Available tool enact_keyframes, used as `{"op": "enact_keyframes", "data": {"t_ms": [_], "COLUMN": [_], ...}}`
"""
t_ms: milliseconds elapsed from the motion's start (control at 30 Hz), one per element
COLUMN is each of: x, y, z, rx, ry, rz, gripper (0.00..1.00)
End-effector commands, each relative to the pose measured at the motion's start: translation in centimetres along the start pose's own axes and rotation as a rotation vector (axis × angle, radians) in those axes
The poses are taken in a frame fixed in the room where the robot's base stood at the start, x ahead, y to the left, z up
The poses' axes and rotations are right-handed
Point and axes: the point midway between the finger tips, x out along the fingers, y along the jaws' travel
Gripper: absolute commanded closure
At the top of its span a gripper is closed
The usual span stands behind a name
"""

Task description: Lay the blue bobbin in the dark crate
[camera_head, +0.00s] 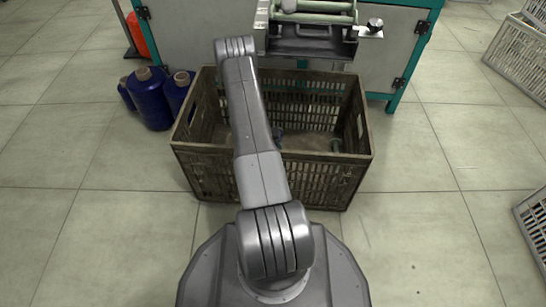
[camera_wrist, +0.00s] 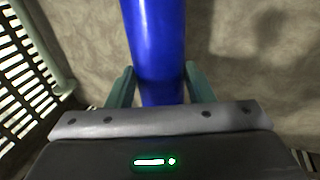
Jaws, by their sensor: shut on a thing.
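In the wrist view the blue bobbin (camera_wrist: 155,45) is a smooth, shiny blue tube running up between my two greenish fingers. My gripper (camera_wrist: 160,85) is shut on it, and its far end runs out of the picture. In the head view the dark crate (camera_head: 270,175) is a worn brown slatted box on the floor, in the middle. My arm reaches over it, and my gripper is mostly hidden behind the arm. In the wrist view a slatted wall (camera_wrist: 25,75) shows at left and a mottled tan surface lies below the bobbin. I cannot tell whether the bobbin touches that surface.
A small greenish thing (camera_head: 336,145) lies in the crate at right. Blue yarn cones (camera_head: 150,100) stand left of the crate. A teal-framed machine (camera_head: 385,40) stands behind it. Pale crates (camera_head: 525,55) are at right.

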Motion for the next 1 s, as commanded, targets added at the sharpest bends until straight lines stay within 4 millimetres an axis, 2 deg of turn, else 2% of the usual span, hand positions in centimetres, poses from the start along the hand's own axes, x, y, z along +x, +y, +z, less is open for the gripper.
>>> {"op": "enact_keyframes", "data": {"t_ms": [33, 167, 367, 733, 767, 800, 867, 1000], "x": [0.9, 1.9, 4.5, 4.7, 4.6, 4.6, 4.6, 4.6], "y": [-0.3, -0.7, -1.6, -1.7, -1.7, -1.6, -1.6, -1.6], "z": [0.0, 0.0, 0.2, 0.2, 0.2, 0.2, 0.2, 0.2], "rx": [0.0, 0.001, 0.0, 0.0, 0.0, 0.0, 0.0, 0.0], "ry": [0.0, 0.001, 0.001, 0.001, 0.001, 0.001, 0.001, 0.001], "rz": [0.0, 0.0, 0.0, 0.0, 0.0, 0.0, 0.0, 0.0], "gripper": [0.82, 0.82, 0.82, 0.82, 0.47, 0.39, 0.31, 0.31]}}
